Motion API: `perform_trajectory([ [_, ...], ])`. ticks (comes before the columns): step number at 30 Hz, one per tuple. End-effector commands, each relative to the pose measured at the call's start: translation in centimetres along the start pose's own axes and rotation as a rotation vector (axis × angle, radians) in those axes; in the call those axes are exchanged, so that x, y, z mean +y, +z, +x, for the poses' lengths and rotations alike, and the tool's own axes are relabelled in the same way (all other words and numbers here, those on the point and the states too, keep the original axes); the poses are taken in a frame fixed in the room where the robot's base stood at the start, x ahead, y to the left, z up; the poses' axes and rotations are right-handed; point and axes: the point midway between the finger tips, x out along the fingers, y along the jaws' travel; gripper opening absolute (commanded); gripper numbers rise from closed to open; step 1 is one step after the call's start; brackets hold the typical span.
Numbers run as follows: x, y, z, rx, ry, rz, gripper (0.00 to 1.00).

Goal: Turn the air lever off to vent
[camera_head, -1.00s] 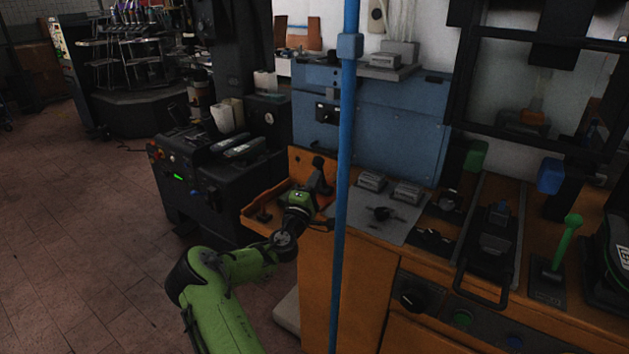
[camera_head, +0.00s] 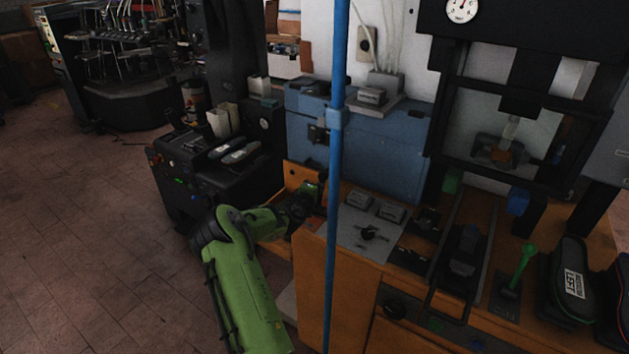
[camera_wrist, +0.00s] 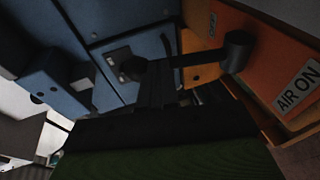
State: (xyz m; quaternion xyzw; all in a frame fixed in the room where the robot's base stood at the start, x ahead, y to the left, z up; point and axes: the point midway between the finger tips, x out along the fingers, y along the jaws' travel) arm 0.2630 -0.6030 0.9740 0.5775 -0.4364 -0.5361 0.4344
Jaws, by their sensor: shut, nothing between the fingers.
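The air lever (camera_wrist: 205,57) shows in the wrist view as a dark bar with a round black knob (camera_wrist: 237,46) at its right end. Its bar runs roughly crosswise just past the tips of my gripper (camera_wrist: 157,75), which is shut and empty. Whether the fingers touch the bar I cannot tell. An orange panel (camera_wrist: 262,62) behind carries an "AIR ON" label (camera_wrist: 298,87) at right and an "OFF" label (camera_wrist: 212,23) at the top. The knob lies between the two labels in the picture. In the head view, my gripper and the lever are hidden around my green wrist and the blue pole.
A blue pole (camera_head: 336,170) stands in front of the orange bench (camera_head: 330,270). A blue cabinet (camera_head: 400,150) is behind it, and a black machine (camera_head: 215,165) stands left of my arm. The floor at left is clear.

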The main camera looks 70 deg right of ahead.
Motion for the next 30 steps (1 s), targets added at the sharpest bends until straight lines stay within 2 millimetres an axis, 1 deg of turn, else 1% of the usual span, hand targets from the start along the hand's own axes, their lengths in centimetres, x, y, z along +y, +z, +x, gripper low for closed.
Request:
perform_trajectory([
  [1,0.4,0.1,0.2,-0.001,-0.025,0.008,0.0],
  [3,0.1,0.1,0.4,0.0,-0.03,0.006,0.0],
  [10,0.0,0.2,0.9,-0.001,-0.028,0.005,0.0],
  [26,0.2,0.2,1.0,-0.001,-0.023,0.005,0.0],
  [28,0.4,0.2,1.0,-0.001,-0.022,0.006,0.0],
  [30,1.1,0.2,0.8,-0.001,-0.02,0.007,0.0],
])
